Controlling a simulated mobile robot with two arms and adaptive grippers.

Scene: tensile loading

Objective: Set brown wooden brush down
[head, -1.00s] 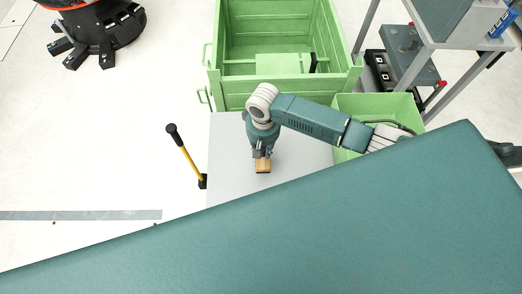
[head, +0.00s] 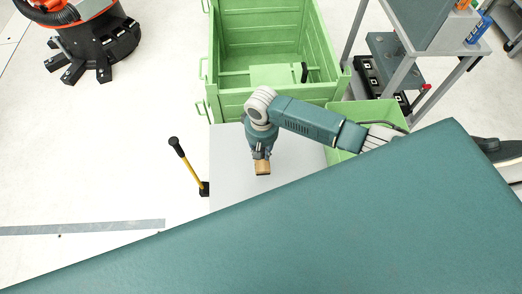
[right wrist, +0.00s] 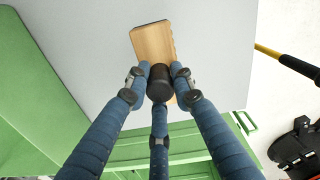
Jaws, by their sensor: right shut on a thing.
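The brown wooden brush (head: 263,168) has a light wooden block and a dark round knob. It also shows in the right wrist view (right wrist: 152,43), with the dark knob between the fingers. My right gripper (head: 261,154) is shut on the brush by that knob, over the grey tabletop (head: 226,160). In the right wrist view the fingers of my right gripper (right wrist: 158,80) close around the knob. I cannot tell whether the brush touches the tabletop. My left gripper is not in view.
A large green crate (head: 275,97) stands behind the table, with a smaller green bin (head: 345,115) at its right. A yellow-handled tool (head: 189,166) stands at the table's left edge. A grey-framed stand (head: 412,60) is at upper right. The tabletop around the brush is clear.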

